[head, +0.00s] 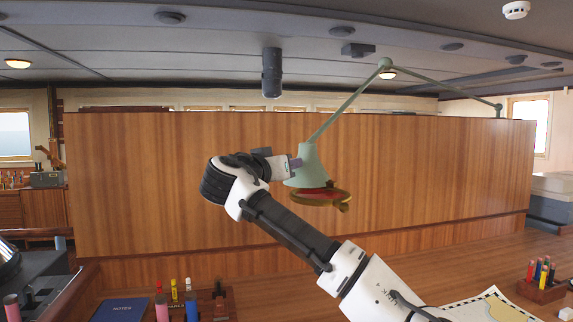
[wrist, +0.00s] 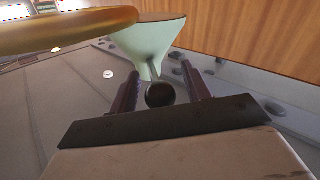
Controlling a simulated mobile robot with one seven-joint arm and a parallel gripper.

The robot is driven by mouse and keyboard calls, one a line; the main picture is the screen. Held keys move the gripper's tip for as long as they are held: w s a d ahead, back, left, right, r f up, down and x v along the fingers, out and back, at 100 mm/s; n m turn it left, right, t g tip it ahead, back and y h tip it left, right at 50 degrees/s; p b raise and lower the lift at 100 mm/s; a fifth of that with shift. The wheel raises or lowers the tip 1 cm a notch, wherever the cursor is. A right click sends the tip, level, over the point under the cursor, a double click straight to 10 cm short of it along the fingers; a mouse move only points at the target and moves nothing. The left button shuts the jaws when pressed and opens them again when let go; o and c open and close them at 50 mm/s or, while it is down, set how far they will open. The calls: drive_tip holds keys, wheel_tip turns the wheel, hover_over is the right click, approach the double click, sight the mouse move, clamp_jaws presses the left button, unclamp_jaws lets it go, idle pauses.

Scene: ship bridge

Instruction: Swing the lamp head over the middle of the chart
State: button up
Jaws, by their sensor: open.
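The pale green lamp head (head: 308,168) hangs from a jointed green arm (head: 345,105) in front of the wooden panel. A brass ring (head: 322,197) sits at its lower rim, with a reddish inside. The chart (head: 487,309) lies on the desk at the lower right, partly cut off by the frame and partly behind my arm. My gripper (head: 296,165) is open at the left side of the lamp head. In the wrist view, the lamp head (wrist: 148,40) shows beyond the fingers, and a dark round knob (wrist: 160,95) appears between them. I cannot tell whether the fingers touch it.
A pen holder (head: 542,288) with several coloured markers stands right of the chart. A blue notebook (head: 120,309) and another wooden holder (head: 215,303) are at the lower left. The wooden panel (head: 150,180) stands close behind the lamp. The desk between panel and chart looks clear.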

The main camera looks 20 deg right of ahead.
idle(0.3)
clamp_jaws()
drive_tip(key=shift+s+d+f, duration=0.1)
